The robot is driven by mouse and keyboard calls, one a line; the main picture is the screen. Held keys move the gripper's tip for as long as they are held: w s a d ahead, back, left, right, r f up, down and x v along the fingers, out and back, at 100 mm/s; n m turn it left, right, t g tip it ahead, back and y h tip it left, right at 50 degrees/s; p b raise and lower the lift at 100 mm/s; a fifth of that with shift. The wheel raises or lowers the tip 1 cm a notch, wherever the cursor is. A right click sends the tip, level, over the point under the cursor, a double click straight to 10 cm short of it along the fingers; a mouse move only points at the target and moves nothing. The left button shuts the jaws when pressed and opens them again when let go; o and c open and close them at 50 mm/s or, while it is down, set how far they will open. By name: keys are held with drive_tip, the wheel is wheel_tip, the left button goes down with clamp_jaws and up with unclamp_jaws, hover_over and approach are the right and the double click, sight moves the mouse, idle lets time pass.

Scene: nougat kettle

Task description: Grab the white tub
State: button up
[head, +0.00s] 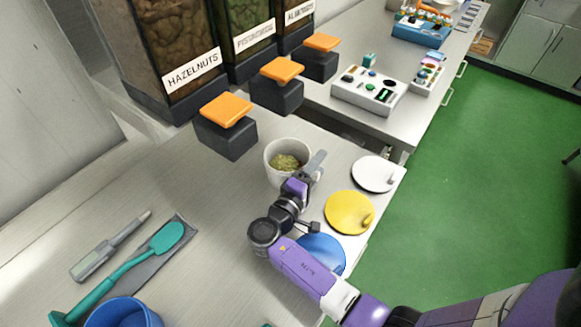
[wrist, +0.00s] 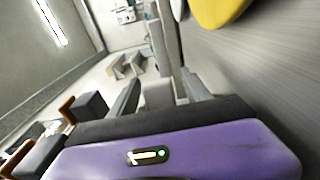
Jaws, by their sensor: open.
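The white tub (head: 272,152) stands upright on the metal counter below the hazelnut dispenser, with greenish-brown bits inside. My gripper (head: 305,172) is open at the tub's right side, close to its rim. One grey finger shows right of the tub in the head view; the other is hard to make out there. I cannot tell whether the fingers touch the tub. In the wrist view my gripper (wrist: 162,92) shows spread fingers beyond the purple housing. The tub is not clearly recognisable in that view.
White (head: 372,173), yellow (head: 345,214) and blue (head: 322,250) lids lie along the counter's right edge. Dispensers with orange levers (head: 226,109) stand behind the tub. A teal spatula (head: 130,265) and a blue container (head: 124,314) are at lower left.

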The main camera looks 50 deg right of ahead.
clamp_jaws()
drive_tip(key=shift+r, duration=0.1)
idle(0.3)
